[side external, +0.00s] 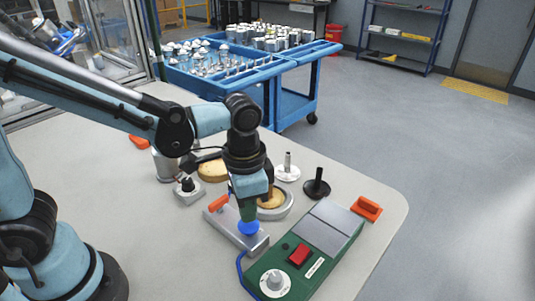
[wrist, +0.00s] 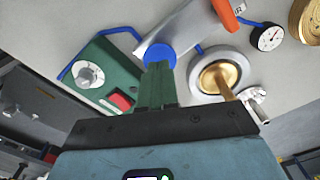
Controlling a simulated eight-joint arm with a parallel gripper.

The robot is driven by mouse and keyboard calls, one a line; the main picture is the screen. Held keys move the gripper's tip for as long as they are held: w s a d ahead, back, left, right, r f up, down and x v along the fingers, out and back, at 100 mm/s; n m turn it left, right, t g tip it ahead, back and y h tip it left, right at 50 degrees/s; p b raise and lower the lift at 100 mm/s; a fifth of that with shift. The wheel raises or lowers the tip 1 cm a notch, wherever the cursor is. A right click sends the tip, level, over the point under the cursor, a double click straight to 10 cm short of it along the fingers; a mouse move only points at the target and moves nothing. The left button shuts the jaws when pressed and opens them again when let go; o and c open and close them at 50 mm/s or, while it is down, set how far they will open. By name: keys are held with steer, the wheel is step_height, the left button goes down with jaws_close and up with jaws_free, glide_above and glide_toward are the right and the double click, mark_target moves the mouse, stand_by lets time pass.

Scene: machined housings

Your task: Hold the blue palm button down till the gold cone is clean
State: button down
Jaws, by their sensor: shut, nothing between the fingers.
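The blue palm button (side external: 248,228) sits on a flat grey metal block (side external: 226,221) on the bench, and it also shows in the wrist view (wrist: 160,54). My gripper (side external: 245,213) is shut and empty, pointing down with its green fingers (wrist: 157,75) at the button. The fingertips look to be on or just above the button; I cannot tell whether it is pressed. The gold cone (wrist: 218,76) sits in a round grey ring (wrist: 198,83) beside the button, partly hidden by my gripper in the side view (side external: 271,200).
A green control box (side external: 300,256) with a red switch and white knob stands close by. A dial gauge (wrist: 270,37), orange-red pieces (side external: 367,208) and small stands (side external: 316,187) lie around. Blue carts (side external: 290,105) stand behind. The bench's right front is clear.

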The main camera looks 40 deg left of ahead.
steer(key=shift+r, duration=1.55)
steer(key=a+r+n+t, duration=0.3)
steer(key=a+n+t, duration=0.3)
steer(key=a, duration=0.6)
steer(key=shift+s+a+t, duration=0.25)
steer(key=shift+s+t, duration=0.15)
steer(key=shift+t, duration=0.2)
steer(key=shift+r, duration=0.1)
